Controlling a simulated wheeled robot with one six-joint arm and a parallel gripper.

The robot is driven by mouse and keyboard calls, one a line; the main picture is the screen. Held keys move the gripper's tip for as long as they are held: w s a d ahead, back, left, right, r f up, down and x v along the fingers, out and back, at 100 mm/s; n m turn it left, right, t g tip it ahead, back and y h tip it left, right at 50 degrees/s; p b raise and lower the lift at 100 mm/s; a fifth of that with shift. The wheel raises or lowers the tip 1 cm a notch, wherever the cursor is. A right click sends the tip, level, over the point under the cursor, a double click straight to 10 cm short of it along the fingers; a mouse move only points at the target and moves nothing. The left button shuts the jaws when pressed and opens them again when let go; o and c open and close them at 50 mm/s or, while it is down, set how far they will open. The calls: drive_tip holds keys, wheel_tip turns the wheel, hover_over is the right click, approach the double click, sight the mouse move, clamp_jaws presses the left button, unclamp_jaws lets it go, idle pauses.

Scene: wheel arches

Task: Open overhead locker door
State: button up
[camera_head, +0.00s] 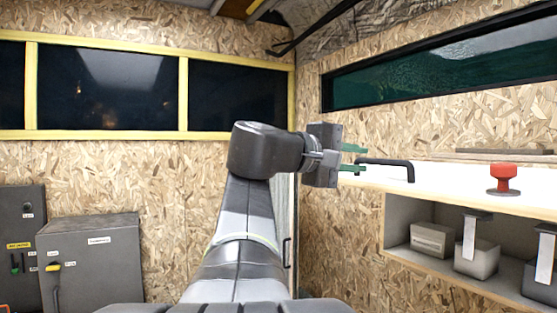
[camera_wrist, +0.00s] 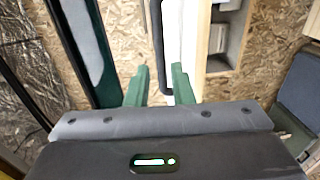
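The locker's white door panel (camera_head: 450,182) shows at the right of the head view, roughly level above an open compartment. A black bar handle (camera_head: 385,162) is on the panel. My gripper (camera_head: 354,158) has two green fingers, spread apart at the handle's left end. In the wrist view the fingers of my gripper (camera_wrist: 160,72) are apart, with the dark handle (camera_wrist: 157,45) in line with the gap and the white panel (camera_wrist: 172,40) beside it. I see no finger clearly pressed on the handle; contact cannot be told.
A red knob-like object (camera_head: 504,178) is on the white panel. Grey bins (camera_head: 477,260) stand in the compartment (camera_head: 400,215) below. A long dark window (camera_head: 440,65) is above. Grey cabinets (camera_head: 95,262) stand at the left, and chipboard walls surround the arm.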

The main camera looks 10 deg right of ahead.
sight(378, 162)
drive_tip(key=p+x, duration=0.2)
drive_tip(key=x, duration=0.7)
clamp_jaws()
